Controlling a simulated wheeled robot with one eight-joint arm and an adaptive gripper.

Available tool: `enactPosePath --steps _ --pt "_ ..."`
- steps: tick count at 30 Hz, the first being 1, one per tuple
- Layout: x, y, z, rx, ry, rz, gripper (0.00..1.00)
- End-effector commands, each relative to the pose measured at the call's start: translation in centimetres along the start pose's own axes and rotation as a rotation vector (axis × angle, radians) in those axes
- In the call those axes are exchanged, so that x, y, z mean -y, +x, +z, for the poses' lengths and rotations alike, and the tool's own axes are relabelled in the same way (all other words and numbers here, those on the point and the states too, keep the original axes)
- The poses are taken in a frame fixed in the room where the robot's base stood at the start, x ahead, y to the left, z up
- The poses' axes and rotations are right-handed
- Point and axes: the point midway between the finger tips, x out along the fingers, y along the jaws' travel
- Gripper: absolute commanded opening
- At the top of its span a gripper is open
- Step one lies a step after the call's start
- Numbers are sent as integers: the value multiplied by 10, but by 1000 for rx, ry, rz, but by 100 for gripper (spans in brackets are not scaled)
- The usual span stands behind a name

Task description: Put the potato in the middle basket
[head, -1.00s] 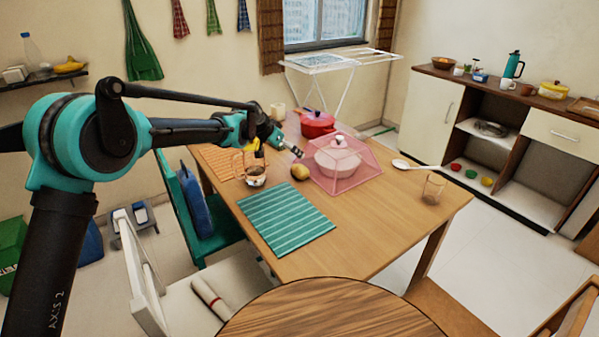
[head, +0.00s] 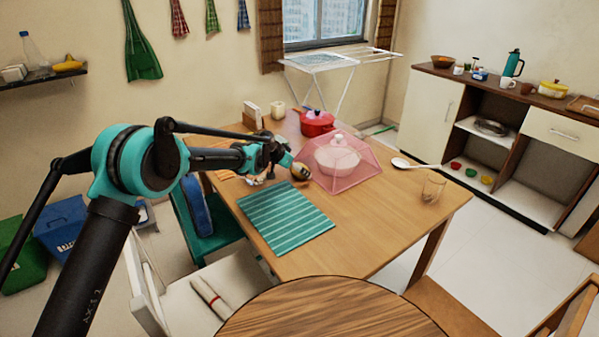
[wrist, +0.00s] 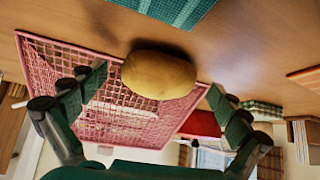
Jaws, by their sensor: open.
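The yellow-brown potato (head: 301,171) lies on the wooden table, left of a pink mesh food cover and beyond the striped mat. In the wrist view the potato (wrist: 158,75) shows at the upper middle, ahead of and between my spread fingers, with a gap on both sides. My gripper (head: 291,164) is open and empty, low over the table beside the potato and partly hiding it in the head view. No thing in view is clearly the middle basket.
The pink mesh cover (head: 360,172) over a white pot stands close right of the potato. A red pot (head: 317,122) is behind. The teal striped mat (head: 285,222) lies in front. A glass (head: 432,188) stands at the right. The table's front right is clear.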

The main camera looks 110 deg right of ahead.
Motion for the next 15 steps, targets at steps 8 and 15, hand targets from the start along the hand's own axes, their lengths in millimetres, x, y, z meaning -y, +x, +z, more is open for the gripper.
enactPosePath --steps 8,15 --pt "0 10 0 0 0 0 100" --pt "0 10 0 0 0 0 84"
